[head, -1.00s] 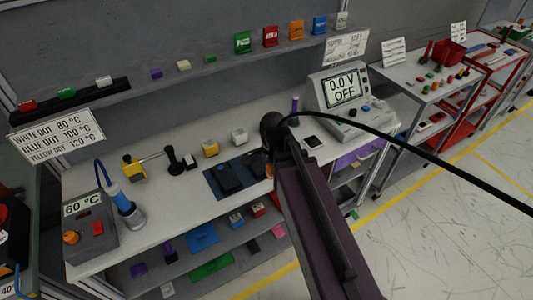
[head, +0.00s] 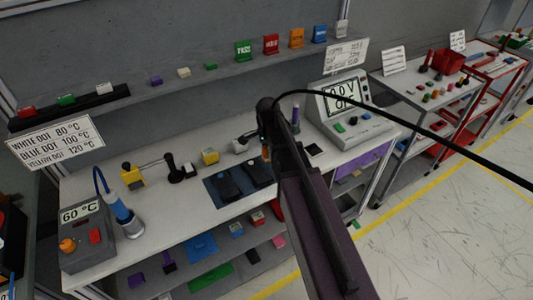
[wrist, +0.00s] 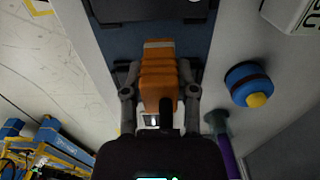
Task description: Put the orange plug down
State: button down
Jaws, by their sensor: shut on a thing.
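The orange plug (wrist: 158,75) is a ribbed block with a pale band at its far end, between the two fingers of my gripper (wrist: 158,84) in the wrist view. My gripper is shut on its sides. In the head view only a sliver of the plug (head: 265,152) shows beside my dark arm, near the back right corner of the blue mat (head: 212,186). My arm hides most of the gripper there. The mat also shows beyond the plug in the wrist view (wrist: 124,42). I cannot tell whether the plug touches the surface below.
Two black modules (head: 229,184) lie on the mat. A yellow block (head: 210,157) and a white one (head: 240,146) stand behind it. A purple upright item (head: 296,114) and a meter (head: 350,112) stand to the right. A blue-and-yellow round item (wrist: 248,84) is near the gripper.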

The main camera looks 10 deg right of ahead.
aim_at(266, 152)
jog(key=shift+w+d+f, duration=0.1)
jog(key=shift+w, duration=0.95)
jog(key=shift+w, duration=0.6)
jog(key=shift+f+b, duration=1.8)
jog(key=shift+b, duration=0.1)
jog(key=shift+f, duration=0.15)
jog(key=shift+c, duration=2)
grip_release()
jog(key=shift+r, duration=0.2)
notch_tip(266, 152, up, 12)
jog(key=p, duration=1.2)
